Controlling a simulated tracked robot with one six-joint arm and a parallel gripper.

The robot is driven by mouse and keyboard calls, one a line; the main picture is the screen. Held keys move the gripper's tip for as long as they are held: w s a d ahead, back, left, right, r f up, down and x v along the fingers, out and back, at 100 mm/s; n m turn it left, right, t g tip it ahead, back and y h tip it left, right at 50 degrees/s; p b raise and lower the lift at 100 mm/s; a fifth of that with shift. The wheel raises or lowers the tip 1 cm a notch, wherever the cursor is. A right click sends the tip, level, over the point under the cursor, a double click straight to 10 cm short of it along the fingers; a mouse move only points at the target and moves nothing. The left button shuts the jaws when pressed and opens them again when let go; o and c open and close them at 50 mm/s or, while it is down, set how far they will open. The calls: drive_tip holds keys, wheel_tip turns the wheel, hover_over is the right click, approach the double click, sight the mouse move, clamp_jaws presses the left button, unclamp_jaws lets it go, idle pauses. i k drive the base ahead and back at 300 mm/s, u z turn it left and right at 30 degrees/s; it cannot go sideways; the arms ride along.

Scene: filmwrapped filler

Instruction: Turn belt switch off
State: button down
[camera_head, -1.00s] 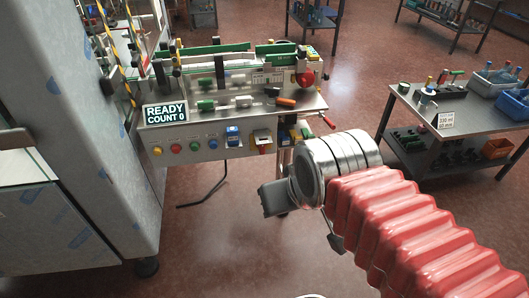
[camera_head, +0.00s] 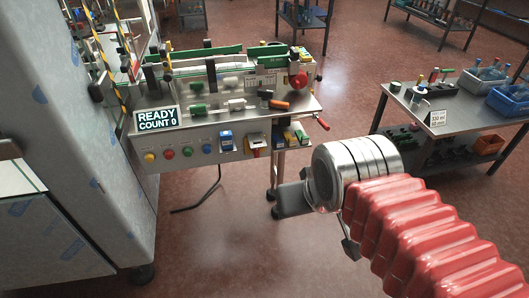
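The machine's front control panel (camera_head: 215,160) carries yellow (camera_head: 150,157), red (camera_head: 169,154), green (camera_head: 188,151) and blue (camera_head: 206,149) round buttons. A display (camera_head: 157,119) reads "READY COUNT 0". My gripper (camera_head: 290,200) is a dark grey shape at the end of my red-sleeved arm, below and right of the panel and apart from it.
A belt section with green rails (camera_head: 205,52) lies above the panel. A red-handled lever (camera_head: 322,123) sticks out at its right end. A steel table (camera_head: 455,128) with bins stands at right. A large metal cabinet (camera_head: 110,140) stands at left. Open floor lies below the panel.

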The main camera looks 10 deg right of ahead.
sight(256, 151)
drive_tip(key=z, duration=0.1)
drive_tip(key=i, duration=0.5)
drive_tip(key=u, duration=0.35)
drive_tip(key=k, duration=0.8)
drive_tip(key=u, duration=0.6)
drive_tip(key=k, duration=0.55)
drive_tip(key=u, duration=0.5)
drive_tip(key=i, duration=1.65)
drive_tip(key=z, duration=0.35)
